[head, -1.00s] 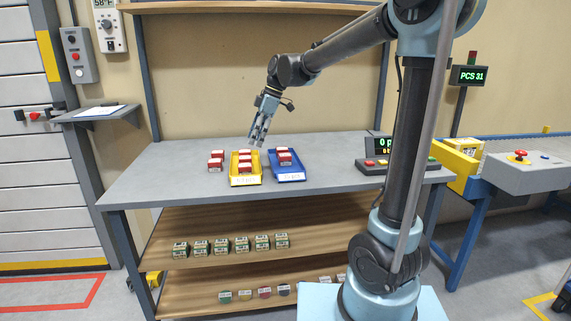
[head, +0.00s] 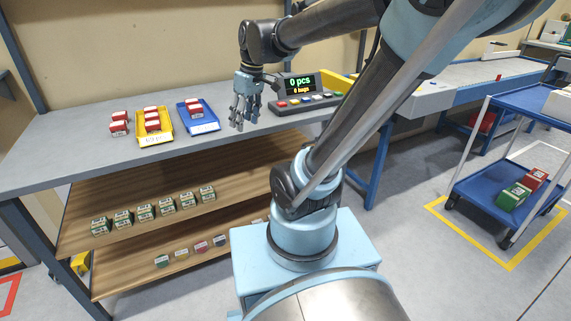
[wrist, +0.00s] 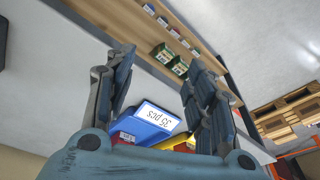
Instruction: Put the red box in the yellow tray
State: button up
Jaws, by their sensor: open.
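Several red boxes with white markings are in the head view. A few stand on the grey table left of the trays (head: 119,129). Others sit in the yellow tray (head: 152,140), and more are in the blue tray (head: 205,128). Another red box (head: 535,178) lies on the cart at the right. My gripper (head: 241,122) is open and empty, fingers down, just right of the blue tray. In the wrist view the blue tray (wrist: 135,127) shows between the fingers, with the yellow tray (wrist: 178,144) partly hidden behind a finger.
A counter console (head: 303,103) reading 0 pcs stands right of my gripper. Green boxes (head: 147,212) line the shelf below the table. A blue cart (head: 487,188) on the floor also carries green boxes (head: 513,196). The table's left part (head: 50,160) is clear.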

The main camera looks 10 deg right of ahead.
jog(key=s+d+f+m+h, duration=0.2)
jog(key=s+d+f+m, duration=0.6)
jog(key=s+d+f, duration=0.2)
jog(key=shift+s+d+f+t, duration=0.2)
jog(key=shift+s+f+t, duration=0.2)
jog(key=shift+s+f, duration=0.35)
jog(key=shift+w, duration=0.1)
dwell(0.3)
